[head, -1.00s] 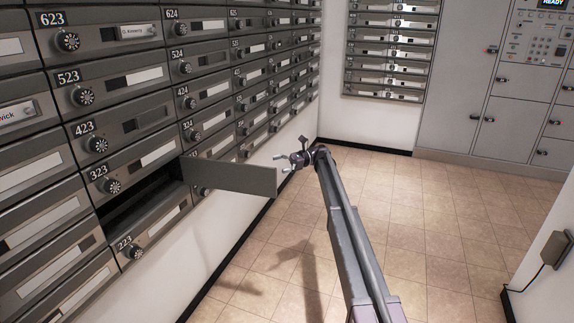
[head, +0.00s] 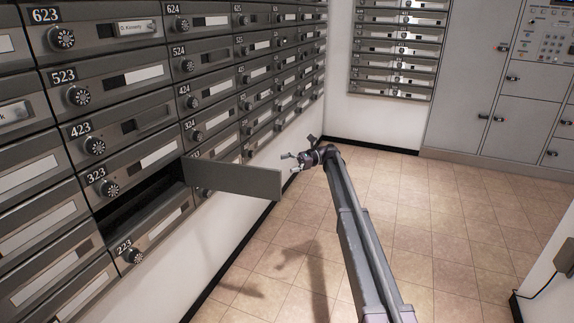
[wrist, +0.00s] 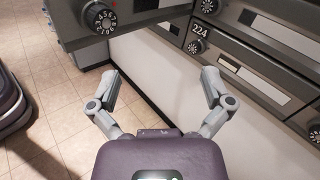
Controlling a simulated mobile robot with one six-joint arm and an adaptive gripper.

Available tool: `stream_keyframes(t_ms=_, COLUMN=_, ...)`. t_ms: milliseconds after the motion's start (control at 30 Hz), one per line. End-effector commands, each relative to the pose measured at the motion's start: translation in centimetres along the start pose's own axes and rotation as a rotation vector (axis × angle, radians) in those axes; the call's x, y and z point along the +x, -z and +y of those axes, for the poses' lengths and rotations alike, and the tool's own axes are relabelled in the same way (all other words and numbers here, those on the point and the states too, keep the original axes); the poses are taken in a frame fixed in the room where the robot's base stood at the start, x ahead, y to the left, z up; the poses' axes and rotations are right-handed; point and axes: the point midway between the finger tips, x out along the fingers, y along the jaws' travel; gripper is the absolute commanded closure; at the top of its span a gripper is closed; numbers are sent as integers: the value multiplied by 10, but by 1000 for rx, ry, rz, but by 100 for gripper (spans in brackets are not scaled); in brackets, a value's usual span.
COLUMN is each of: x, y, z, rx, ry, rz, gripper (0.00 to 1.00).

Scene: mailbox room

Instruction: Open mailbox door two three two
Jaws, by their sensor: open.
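No label reading 232 is legible in either view. One mailbox door (head: 232,179) stands swung out from the left wall in the head view, beside a dark open compartment (head: 140,210) between the dials of 323 (head: 109,189) and 223 (head: 134,257). The open door's number is not visible. My gripper (head: 289,162) is open and empty, just past the door's free edge. In the wrist view my gripper's fingers (wrist: 162,82) are spread with nothing between them. A near panel with a numbered dial (wrist: 100,18) is at upper left; mailbox 224 (wrist: 198,30) is at upper right.
Rows of closed mailboxes (head: 195,60) fill the left wall. More mailboxes (head: 398,45) and a grey locker cabinet (head: 480,110) stand at the back. The tiled floor (head: 440,220) is clear. A wall box with a cable (head: 565,255) is at right.

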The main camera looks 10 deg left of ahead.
Motion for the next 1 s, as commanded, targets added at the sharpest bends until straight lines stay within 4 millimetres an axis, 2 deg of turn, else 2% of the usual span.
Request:
stream_keyframes(t_ms=67, x=3, y=0, z=-1, rx=0, ry=-3, rz=-1, gripper=0)
stream_keyframes(t_ms=267, x=6, y=1, z=5, rx=-7, ry=-2, rz=13, gripper=56)
stream_keyframes(t_ms=400, x=8, y=6, z=27, rx=-31, ry=10, rz=69, gripper=98)
stream_keyframes(t_ms=467, x=8, y=10, z=42, rx=-49, ry=17, rz=109, gripper=100)
stream_keyframes(t_ms=567, x=8, y=19, z=76, rx=-91, ry=28, rz=199, gripper=100)
stream_keyframes(t_ms=667, x=7, y=30, z=117, rx=-144, ry=30, rz=315, gripper=100)
stream_keyframes(t_ms=1000, x=-9, y=67, z=281, rx=-344, ry=-89, rz=775, gripper=100)
